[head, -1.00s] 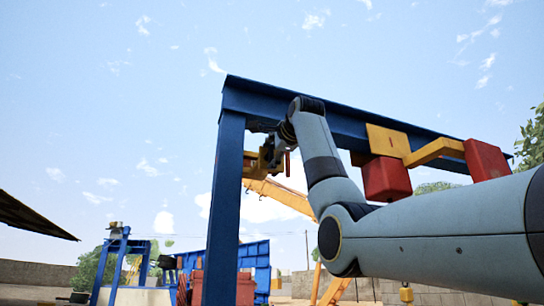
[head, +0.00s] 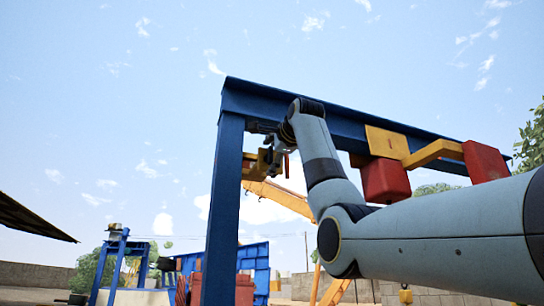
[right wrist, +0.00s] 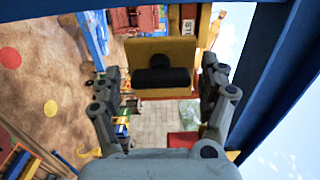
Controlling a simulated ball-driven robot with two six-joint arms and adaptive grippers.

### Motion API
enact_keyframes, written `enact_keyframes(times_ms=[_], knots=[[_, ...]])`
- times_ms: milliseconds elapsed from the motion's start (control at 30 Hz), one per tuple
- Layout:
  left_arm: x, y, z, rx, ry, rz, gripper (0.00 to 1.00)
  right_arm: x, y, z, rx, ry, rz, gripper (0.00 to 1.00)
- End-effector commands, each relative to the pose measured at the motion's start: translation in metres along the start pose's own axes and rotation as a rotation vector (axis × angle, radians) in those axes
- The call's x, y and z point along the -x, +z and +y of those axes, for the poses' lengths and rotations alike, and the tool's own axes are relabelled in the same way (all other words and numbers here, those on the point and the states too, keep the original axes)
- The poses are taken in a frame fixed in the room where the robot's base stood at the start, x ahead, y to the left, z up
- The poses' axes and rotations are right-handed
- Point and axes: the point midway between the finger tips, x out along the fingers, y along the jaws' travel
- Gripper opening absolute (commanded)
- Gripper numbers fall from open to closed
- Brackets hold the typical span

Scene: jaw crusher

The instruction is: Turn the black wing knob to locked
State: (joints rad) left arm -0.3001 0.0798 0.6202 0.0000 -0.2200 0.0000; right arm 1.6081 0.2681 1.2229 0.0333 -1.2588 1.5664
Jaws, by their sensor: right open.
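The black wing knob (right wrist: 162,78) sits on the face of a yellow box (right wrist: 178,49) in the right wrist view. Its bar lies crosswise in that picture. My right gripper (right wrist: 161,70) is open, with one finger on each side of the knob and a visible gap to both ends. In the head view my right gripper (head: 272,154) is up under the blue beam, beside the yellow box (head: 252,168); the knob cannot be made out there. My left gripper is not in view.
A blue beam (head: 345,122) and post (head: 216,215) stand close around my right arm. Red blocks (head: 385,181) and a yellow bracket (head: 432,152) hang from the beam at right.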

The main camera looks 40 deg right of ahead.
Motion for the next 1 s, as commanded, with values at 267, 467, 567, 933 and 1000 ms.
enact_keyframes(times_ms=[267,467,567,933,1000], knots=[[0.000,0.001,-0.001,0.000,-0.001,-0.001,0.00,0.022,0.000,-0.001,0.000,-0.003,0.000,0.77],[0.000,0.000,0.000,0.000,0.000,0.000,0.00,0.067,0.000,-0.001,0.001,-0.006,0.001,0.77],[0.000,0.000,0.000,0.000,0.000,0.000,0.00,0.088,0.000,0.000,0.001,-0.003,0.001,0.77],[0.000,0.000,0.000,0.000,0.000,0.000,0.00,0.120,0.000,0.001,0.000,0.001,0.001,0.77],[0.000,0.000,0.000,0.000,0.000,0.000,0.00,0.120,0.000,0.001,0.000,0.001,0.000,0.77]])
